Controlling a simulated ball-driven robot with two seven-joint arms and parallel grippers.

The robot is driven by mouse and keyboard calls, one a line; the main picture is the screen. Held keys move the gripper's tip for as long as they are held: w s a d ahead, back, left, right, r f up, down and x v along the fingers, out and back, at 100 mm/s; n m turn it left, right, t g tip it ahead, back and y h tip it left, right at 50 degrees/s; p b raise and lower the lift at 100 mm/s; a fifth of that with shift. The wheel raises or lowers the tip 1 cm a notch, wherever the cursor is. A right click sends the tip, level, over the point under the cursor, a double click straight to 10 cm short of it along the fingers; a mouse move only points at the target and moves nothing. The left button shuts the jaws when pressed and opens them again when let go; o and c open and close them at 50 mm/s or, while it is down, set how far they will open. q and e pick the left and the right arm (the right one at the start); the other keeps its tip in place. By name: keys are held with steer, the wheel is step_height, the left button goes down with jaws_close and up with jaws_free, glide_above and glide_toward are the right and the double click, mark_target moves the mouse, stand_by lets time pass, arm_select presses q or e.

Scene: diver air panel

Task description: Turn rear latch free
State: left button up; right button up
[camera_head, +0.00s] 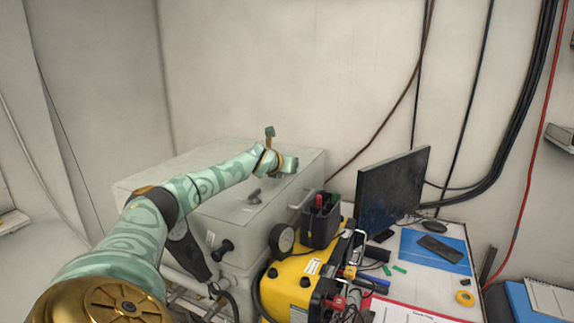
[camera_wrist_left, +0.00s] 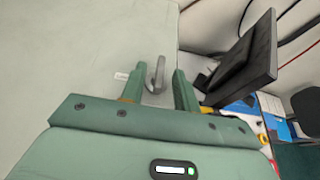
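In the left wrist view, a grey upright latch (camera_wrist_left: 159,74), taken to be the rear one, stands on the pale lid (camera_wrist_left: 90,60). My left gripper (camera_wrist_left: 158,70) has its two green fingers apart, one on each side of the latch, with gaps visible. In the head view my left gripper (camera_head: 288,165) is over the far right part of the big pale case (camera_head: 215,210); its hand hides the rear latch there. Another dark latch (camera_head: 254,197) stands on the lid nearer to me. My right gripper is in neither view.
A black monitor (camera_head: 392,188) stands right of the case. A yellow unit (camera_head: 300,275) with a dark gauge (camera_head: 282,240) and a black tool holder (camera_head: 321,222) crowd the case's right side. A dark knob (camera_head: 222,250) sticks out in front. Much of the lid is bare.

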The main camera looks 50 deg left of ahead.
arm_select(q)
steer(key=shift+s+r, duration=0.1)
steer(key=b+v, duration=0.5)
steer(key=v, duration=1)
steer(key=shift+d+b, duration=0.15)
steer(key=shift+b, duration=0.15)
steer(key=shift+s+d+r, duration=0.1)
steer(key=shift+s+d, duration=0.1)
steer(key=shift+s, duration=0.25)
